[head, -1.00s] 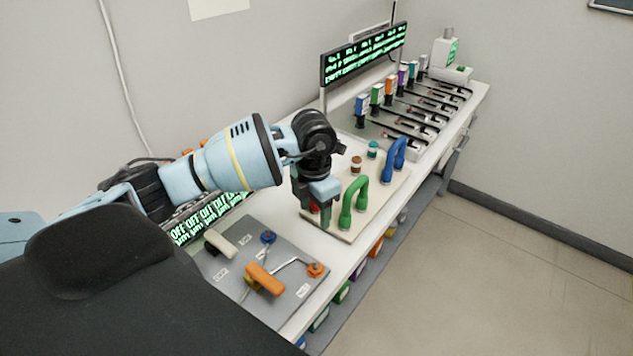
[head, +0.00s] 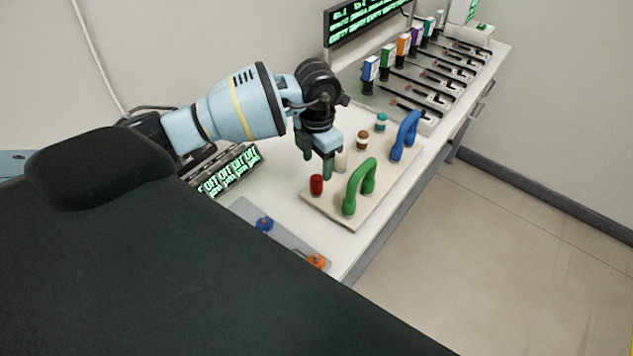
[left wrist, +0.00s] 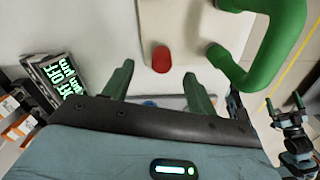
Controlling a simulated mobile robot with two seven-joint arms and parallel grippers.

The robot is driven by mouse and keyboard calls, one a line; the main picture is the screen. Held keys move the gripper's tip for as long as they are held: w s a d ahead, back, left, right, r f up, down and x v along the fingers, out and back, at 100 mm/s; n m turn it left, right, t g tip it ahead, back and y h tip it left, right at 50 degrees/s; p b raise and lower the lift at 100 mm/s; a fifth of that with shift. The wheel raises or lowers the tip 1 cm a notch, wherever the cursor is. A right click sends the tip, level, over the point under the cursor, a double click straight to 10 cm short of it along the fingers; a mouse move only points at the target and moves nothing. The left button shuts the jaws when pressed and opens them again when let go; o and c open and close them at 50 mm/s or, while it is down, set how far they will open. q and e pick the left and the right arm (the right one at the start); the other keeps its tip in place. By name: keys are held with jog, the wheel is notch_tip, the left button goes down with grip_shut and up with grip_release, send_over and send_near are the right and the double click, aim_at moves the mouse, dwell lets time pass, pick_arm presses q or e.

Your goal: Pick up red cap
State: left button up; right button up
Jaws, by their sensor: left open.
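The red cap (head: 316,185) stands upright on the near-left corner of the cream board (head: 345,218). My left gripper (head: 319,166) is open and empty, just behind and slightly above the cap in the head view. In the left wrist view the red cap (left wrist: 161,60) lies beyond the fingertips of my left gripper (left wrist: 156,78), roughly centred between them and not touched. My right gripper (left wrist: 284,104) shows at the right edge of the left wrist view, with its fingers apart and nothing between them.
A green arched handle (head: 359,185) stands on the board right of the cap, with a blue handle (head: 405,136) farther back. A brown cap (head: 362,140), a teal cap (head: 381,122) and a pale cap (head: 341,161) also stand there. A grey panel (head: 290,240) lies nearer.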

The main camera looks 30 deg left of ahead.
aim_at(318, 177)
pick_arm(q)
jog(key=shift+s+d+f, duration=0.1)
jog(key=shift+f, duration=1.5)
jog(key=shift+s+d+f, duration=0.1)
jog(key=shift+f, duration=1.5)
jog(key=c, duration=1.1)
